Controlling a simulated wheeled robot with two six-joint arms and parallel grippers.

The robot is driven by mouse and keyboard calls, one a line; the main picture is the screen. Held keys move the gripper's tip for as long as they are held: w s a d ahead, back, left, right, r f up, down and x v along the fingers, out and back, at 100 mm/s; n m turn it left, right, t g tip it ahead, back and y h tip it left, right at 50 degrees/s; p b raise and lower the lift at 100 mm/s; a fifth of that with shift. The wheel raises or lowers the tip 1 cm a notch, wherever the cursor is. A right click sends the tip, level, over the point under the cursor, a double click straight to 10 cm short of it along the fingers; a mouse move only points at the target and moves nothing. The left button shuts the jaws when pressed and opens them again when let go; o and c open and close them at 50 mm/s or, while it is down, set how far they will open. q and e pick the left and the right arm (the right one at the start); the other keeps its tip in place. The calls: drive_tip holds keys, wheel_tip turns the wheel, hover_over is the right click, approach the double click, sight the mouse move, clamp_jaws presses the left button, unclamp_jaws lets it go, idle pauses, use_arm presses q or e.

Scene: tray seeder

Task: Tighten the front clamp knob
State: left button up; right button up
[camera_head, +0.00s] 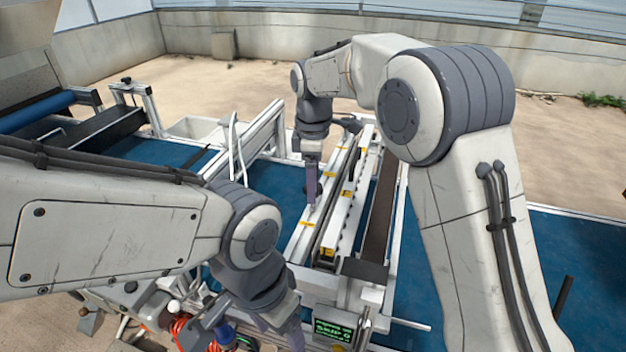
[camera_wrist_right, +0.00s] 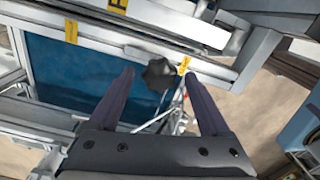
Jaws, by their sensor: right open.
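The black lobed clamp knob (camera_wrist_right: 158,74) is on the edge of a pale rail in the right wrist view, beside a small yellow tag. My right gripper (camera_wrist_right: 158,72) is open. Its two fingers stand on either side of the knob in this view, with gaps on both sides. I cannot tell whether the tips reach the knob's depth. In the head view my right gripper (camera_head: 311,190) points down at the left rail of the seeder, where the knob is mostly hidden. My left gripper (camera_head: 288,335) is at the bottom edge, its opening unclear.
A long white rail (camera_head: 345,205) with yellow labels runs beside the right gripper. A small green-lit display (camera_head: 333,330) is at the front. A blue bench surface (camera_head: 270,190) lies left of the rails. A conveyor with a blue roller (camera_head: 35,110) stands far left.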

clamp_jaws()
drive_tip(key=shift+m, duration=0.3)
drive_tip(key=m+p, duration=0.2)
drive_tip(key=shift+r+m, duration=0.15)
drive_tip(key=shift+m, duration=0.25)
drive_tip(key=m+p, duration=0.2)
drive_tip(key=m, duration=0.3)
drive_tip(key=m+p, duration=0.1)
drive_tip(key=m, duration=0.4)
drive_tip(key=shift+p, duration=0.3)
drive_tip(key=shift+w+m+p, duration=0.1)
drive_tip(key=shift+m+p, duration=0.35)
drive_tip(key=shift+m, duration=1.75)
